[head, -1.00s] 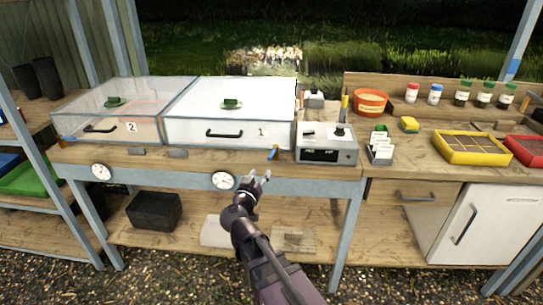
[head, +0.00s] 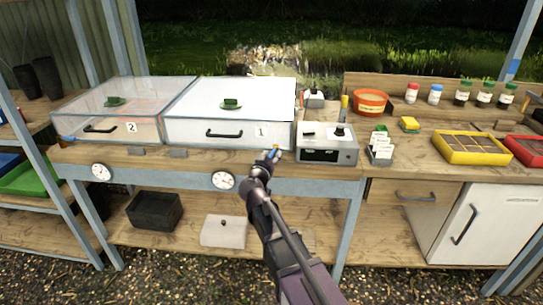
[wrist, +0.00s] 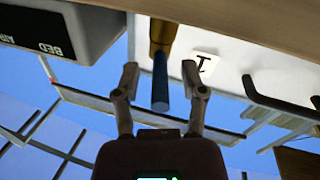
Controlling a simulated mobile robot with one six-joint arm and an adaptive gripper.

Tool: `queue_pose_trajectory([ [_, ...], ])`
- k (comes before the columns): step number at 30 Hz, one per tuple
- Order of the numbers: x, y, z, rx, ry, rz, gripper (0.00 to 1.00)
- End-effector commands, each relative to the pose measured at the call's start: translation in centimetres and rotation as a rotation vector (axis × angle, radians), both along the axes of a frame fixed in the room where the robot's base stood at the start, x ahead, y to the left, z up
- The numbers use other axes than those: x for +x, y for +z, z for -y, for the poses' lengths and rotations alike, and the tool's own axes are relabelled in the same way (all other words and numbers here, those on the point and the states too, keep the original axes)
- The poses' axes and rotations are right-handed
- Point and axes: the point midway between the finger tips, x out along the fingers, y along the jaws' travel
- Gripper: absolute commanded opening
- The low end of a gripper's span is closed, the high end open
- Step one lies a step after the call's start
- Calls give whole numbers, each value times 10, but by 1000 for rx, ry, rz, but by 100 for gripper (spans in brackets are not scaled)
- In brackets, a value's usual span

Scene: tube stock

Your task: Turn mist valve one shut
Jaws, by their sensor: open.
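Mist valve one has a blue lever (wrist: 160,88) on a brass body (wrist: 162,35). In the wrist view the lever hangs between the two fingers of my gripper (wrist: 160,82), with a gap on each side. In the head view my gripper (head: 269,154) is at the bench's front edge and hides most of the valve. My gripper is open and holds nothing.
A grey control box (head: 327,152) stands close on the right of the valve; it also shows in the wrist view (wrist: 50,25). The box marked 2 (head: 145,130) is on the left. A round dial (head: 223,180) is on the front rail.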

Motion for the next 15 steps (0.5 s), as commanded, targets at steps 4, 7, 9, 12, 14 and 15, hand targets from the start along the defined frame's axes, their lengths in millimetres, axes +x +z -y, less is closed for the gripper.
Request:
queue_pose_trajectory([
  [4,0,0,0,0,0,0,54],
  [7,0,0,0,0,0,0,54],
  [9,0,0,0,0,0,0,39],
  [12,0,0,0,0,0,0,9],
  [14,0,0,0,0,0,0,0],
  [15,0,0,0,0,0,0,0],
])
